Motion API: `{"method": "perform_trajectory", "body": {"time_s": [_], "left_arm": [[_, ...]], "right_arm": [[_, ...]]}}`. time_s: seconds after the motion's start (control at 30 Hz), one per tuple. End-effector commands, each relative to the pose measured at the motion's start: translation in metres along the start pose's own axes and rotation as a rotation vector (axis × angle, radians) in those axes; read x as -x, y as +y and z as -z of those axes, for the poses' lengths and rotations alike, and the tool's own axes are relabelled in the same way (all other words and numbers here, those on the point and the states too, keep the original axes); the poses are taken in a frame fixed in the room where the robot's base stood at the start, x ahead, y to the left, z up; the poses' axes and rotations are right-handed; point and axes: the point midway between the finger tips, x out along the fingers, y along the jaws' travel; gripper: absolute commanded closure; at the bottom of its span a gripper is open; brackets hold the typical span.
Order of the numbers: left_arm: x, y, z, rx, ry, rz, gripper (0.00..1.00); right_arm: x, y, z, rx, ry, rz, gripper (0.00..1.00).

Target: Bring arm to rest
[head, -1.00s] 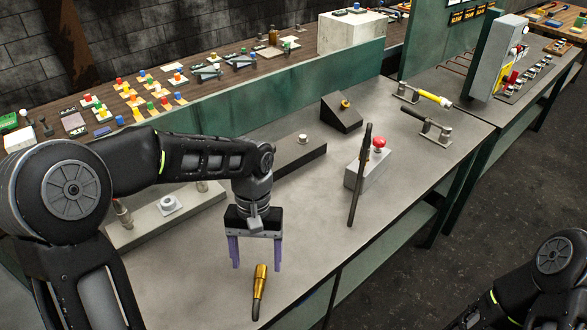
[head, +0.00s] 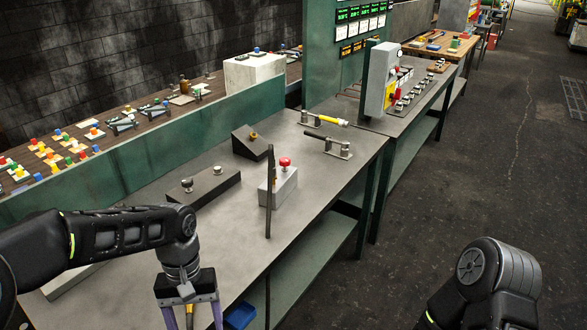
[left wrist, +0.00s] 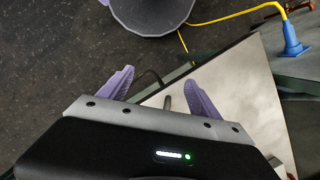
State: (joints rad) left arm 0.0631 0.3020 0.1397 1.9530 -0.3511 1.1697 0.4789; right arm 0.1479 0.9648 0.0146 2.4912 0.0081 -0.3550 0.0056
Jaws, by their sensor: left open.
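My left gripper (head: 192,318) is open at the lower left of the head view, its purple fingers pointing down near the front edge of the grey workbench (head: 215,262). A brass-coloured tool (head: 189,316) shows between the fingers, partly hidden by the gripper; I see no grip on it.
A grey block with a red button (head: 285,178) and a dark upright bar (head: 268,195) stand on the bench. A blue bin (head: 240,315) is below its edge. The floor (head: 480,170) to the right is clear. A round grey container (left wrist: 150,12) shows in the wrist view.

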Motion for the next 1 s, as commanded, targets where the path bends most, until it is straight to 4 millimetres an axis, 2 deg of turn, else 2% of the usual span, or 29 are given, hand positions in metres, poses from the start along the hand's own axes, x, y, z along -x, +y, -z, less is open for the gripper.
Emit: {"method": "perform_trajectory", "body": {"time_s": [0.17,0.43,0.57,0.67,0.77,0.87,0.97,1.0], "left_arm": [[0.001,0.009,0.015,-0.043,0.062,-0.035,0.27],[-0.005,0.036,0.042,-0.105,0.198,-0.134,0.27],[-0.019,0.056,0.054,-0.141,0.268,-0.197,0.27],[-0.038,0.072,0.062,-0.165,0.319,-0.250,0.27],[-0.066,0.090,0.067,-0.181,0.371,-0.306,0.27],[-0.113,0.107,0.061,-0.181,0.415,-0.362,0.27],[-0.181,0.114,0.034,-0.147,0.434,-0.392,0.27],[-0.208,0.112,0.016,-0.127,0.426,-0.390,0.27]], "right_arm": [[0.000,0.000,0.000,0.000,0.000,0.000,0.42],[0.000,0.000,0.000,0.000,0.000,0.000,0.42],[0.000,0.000,0.000,0.000,0.000,0.000,0.42],[0.000,0.000,0.000,0.000,0.000,0.000,0.42],[0.000,0.000,0.000,0.000,0.000,0.000,0.42],[0.000,0.000,0.000,0.000,0.000,0.000,0.42],[0.000,0.000,0.000,0.000,0.000,0.000,0.42],[0.000,0.000,0.000,0.000,0.000,0.000,0.42]]}}
